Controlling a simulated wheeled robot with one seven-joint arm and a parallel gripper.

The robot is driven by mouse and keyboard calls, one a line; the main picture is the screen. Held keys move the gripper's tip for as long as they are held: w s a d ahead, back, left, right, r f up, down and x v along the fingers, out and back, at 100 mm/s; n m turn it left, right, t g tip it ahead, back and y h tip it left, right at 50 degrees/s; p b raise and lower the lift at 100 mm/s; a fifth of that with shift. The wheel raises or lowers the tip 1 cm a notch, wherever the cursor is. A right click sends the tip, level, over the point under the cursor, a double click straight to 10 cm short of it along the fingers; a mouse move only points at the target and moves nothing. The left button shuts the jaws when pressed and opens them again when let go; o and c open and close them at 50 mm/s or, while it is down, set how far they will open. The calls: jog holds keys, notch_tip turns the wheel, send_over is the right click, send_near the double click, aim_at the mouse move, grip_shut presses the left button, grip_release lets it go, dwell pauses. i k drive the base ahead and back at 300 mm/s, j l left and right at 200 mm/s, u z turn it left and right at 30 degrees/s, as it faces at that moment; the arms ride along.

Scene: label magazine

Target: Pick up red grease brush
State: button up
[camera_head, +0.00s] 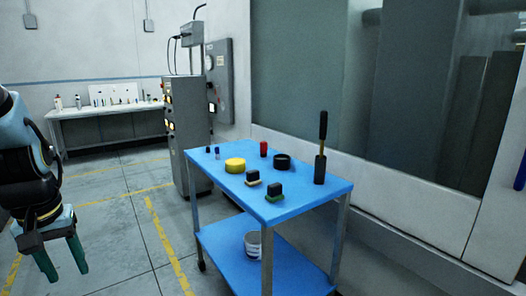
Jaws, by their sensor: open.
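A small upright red object (264,148) stands near the back edge of the blue cart's top (225,182). It is the only red thing on the cart, but it is too small to tell whether it is a brush. My gripper (66,275), with two green fingers, hangs at the lower left over the floor. Its fingers are apart and point down, with nothing between them. It is well to the left of the cart and far from the red object.
Around the red object stand a yellow disc (235,164), a black ring (282,160), two dark-topped blocks (253,177) (274,191) and a tall dark-handled tool (321,155). A bucket (252,243) sits on the lower shelf. A grey machine (187,125) stands behind. Floor between gripper and cart is clear.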

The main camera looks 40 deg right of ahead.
aim_at(263, 145)
jog(key=z, duration=3.1)
jog(key=u, duration=2.35)
jog(key=i+l+u, duration=0.15)
jog(key=u, duration=0.35)
jog(key=l+u, duration=0.75)
jog(key=u, duration=0.2)
jog(key=l, duration=0.8)
